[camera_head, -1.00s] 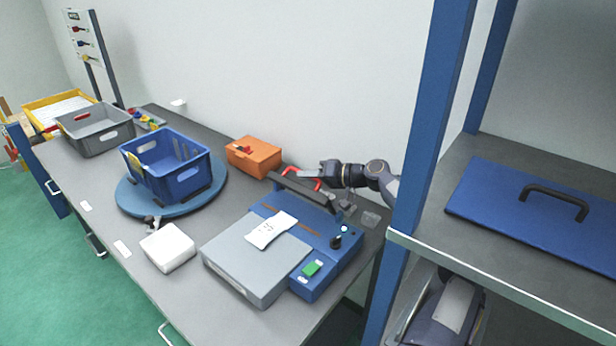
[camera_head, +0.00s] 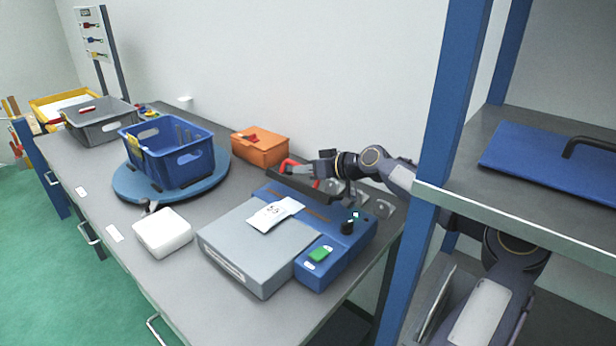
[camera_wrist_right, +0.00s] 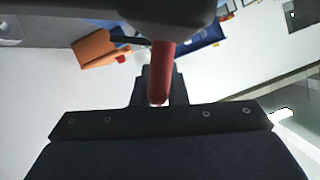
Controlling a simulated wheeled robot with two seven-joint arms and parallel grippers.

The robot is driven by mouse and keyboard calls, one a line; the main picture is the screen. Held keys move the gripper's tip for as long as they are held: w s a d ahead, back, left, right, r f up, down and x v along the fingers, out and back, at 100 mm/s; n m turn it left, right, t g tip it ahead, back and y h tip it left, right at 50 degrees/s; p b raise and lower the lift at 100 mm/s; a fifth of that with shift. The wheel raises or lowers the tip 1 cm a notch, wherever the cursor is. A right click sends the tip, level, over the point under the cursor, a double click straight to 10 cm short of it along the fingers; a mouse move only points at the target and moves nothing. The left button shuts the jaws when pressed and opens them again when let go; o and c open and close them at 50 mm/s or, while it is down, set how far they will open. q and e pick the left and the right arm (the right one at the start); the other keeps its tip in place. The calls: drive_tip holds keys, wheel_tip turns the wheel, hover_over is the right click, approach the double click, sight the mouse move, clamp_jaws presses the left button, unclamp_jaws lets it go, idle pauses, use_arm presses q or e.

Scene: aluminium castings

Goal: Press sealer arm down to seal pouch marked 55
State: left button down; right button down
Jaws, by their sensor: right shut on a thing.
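The sealer (camera_head: 335,238) is a blue unit with a grey front platform (camera_head: 245,255) on the bench. The white pouch marked 55 (camera_head: 275,214) lies on it, reaching from the platform onto the blue top. The dark sealer arm (camera_head: 296,187) is raised over the back of the blue unit, above the pouch. My right gripper (camera_head: 303,172) is shut on its red handle (camera_head: 288,165); the red handle also shows in the right wrist view (camera_wrist_right: 162,72). The fingertips are partly hidden. My left gripper is not in view.
A green button (camera_head: 320,254) and black knob (camera_head: 348,227) sit on the sealer's right part. A white box (camera_head: 162,232) stands left of it. An orange box (camera_head: 261,148) and a blue crate (camera_head: 185,165) on a turntable stand behind. A blue shelf post (camera_head: 437,140) rises close on the right.

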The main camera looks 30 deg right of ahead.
drive_tip(key=shift+a+f, duration=0.2)
idle(0.4)
drive_tip(key=c, duration=1.5)
unclamp_jaws()
drive_tip(key=shift+o, duration=0.2)
drive_tip(key=shift+s, duration=0.15)
